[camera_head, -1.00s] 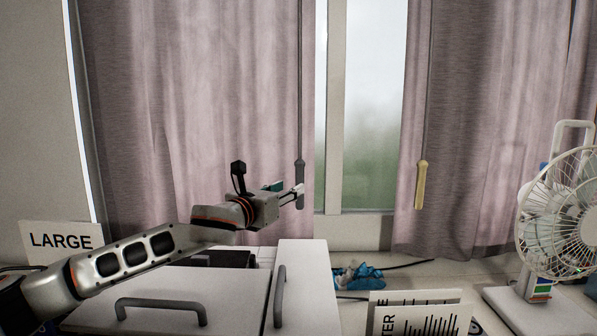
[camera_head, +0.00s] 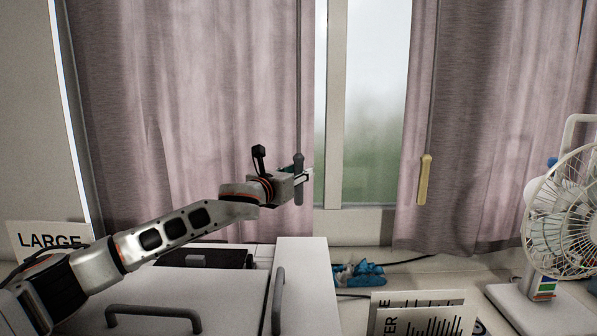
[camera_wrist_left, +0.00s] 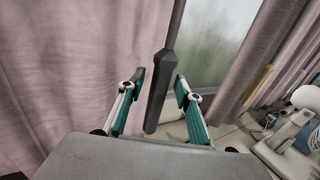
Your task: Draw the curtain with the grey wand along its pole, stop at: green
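The left curtain (camera_head: 200,110) is pinkish grey and hangs at its inner edge beside a grey wand (camera_head: 298,165), which hangs straight down. My left gripper (camera_head: 304,177) is at the lower part of this wand. In the left wrist view the grey wand (camera_wrist_left: 159,92) stands between the two open fingers of the left gripper (camera_wrist_left: 160,88), with a gap visible on both sides. The right curtain (camera_head: 480,110) has a yellowish wand (camera_head: 424,180). The pole and any green mark are out of view. My right gripper is not in view.
A window (camera_head: 365,110) shows between the curtains. A white fan (camera_head: 565,215) stands at the right. White cabinets with grey handles (camera_head: 155,312) are below my left arm. A blue crumpled thing (camera_head: 358,273) lies on the sill. A "LARGE" sign (camera_head: 45,240) stands at the left.

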